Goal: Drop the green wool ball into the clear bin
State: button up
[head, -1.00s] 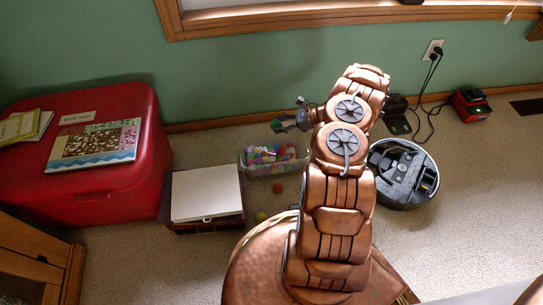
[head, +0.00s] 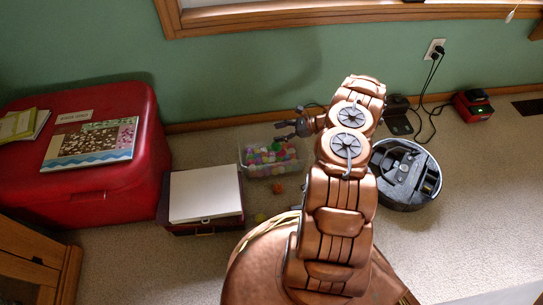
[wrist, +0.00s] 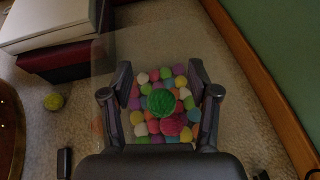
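The clear bin (head: 244,168) stands on the carpet near the wall, full of small colourful balls. My gripper (head: 282,131) is above its back edge in the head view. In the wrist view my gripper (wrist: 162,84) is open, its two fingers spread wide over the bin. The green wool ball (wrist: 162,102) shows between the fingers with clear gaps on both sides, untouched by them. It appears over or on the pile of balls inside the bin; its exact height is hard to tell.
A yellow-green ball (head: 260,217) and an orange ball (head: 278,188) lie on the carpet near the bin. A dark box with a white lid (head: 205,193) stands left, beside a red chest (head: 85,190). A robot vacuum (head: 405,175) sits right. The green wall is behind.

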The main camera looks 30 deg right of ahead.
jog(key=shift+o, duration=1.1)
jog(key=v, duration=1.2)
jog(key=shift+r, duration=0.15)
